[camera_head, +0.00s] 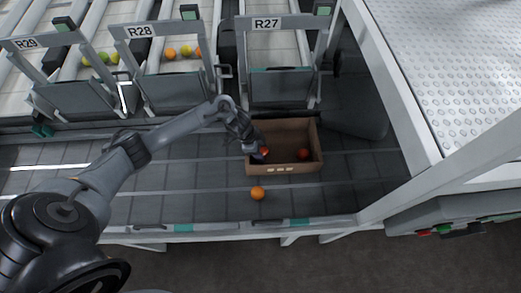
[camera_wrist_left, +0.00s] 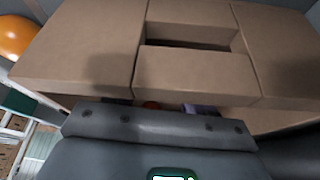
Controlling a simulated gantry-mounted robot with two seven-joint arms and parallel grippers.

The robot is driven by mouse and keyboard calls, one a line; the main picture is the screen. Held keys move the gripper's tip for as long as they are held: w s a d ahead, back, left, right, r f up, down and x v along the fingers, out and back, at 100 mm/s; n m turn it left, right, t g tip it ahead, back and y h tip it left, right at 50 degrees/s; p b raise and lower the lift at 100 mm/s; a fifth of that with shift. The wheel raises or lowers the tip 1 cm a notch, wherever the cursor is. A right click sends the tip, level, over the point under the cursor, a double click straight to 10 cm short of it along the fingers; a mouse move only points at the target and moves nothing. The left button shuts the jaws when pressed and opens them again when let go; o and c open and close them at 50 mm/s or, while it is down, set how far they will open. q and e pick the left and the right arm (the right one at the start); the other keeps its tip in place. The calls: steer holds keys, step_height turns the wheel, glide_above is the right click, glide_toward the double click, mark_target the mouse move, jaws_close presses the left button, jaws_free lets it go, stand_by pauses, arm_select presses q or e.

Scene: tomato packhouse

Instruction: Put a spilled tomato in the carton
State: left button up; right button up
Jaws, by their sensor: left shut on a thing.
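The open brown carton (camera_head: 284,170) stands on the grey slatted surface below lane R27. My left gripper (camera_head: 259,153) reaches over the carton's left wall, with its fingertips low inside the left part. It is shut on a red tomato (camera_head: 265,151), which is mostly hidden by the fingers. Another red tomato (camera_head: 303,154) lies inside the carton at the right. An orange tomato (camera_head: 258,193) lies outside, in front of the carton. The left wrist view shows the carton wall (camera_wrist_left: 80,45) close up, the orange tomato (camera_wrist_left: 14,37) at upper left, and a sliver of red (camera_wrist_left: 151,104). My right gripper is not in view.
Lanes R29, R28 (camera_head: 176,92) and R27 (camera_head: 277,88) end behind the surface; fruit sits in R29 and R28. The surface left of the carton is clear.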

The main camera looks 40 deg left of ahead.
arm_select(q)
steer(key=shift+f, duration=0.15)
stand_by(0.4)
steer(key=o, duration=0.8)
steer(key=c, duration=0.3)
steer(key=shift+r+p, duration=0.55)
steer(key=shift+p, duration=0.05)
step_height(320, 180, up, 6)
steer(key=p, duration=0.6)
steer(key=shift+f, duration=0.15)
steer(key=shift+p, duration=0.4)
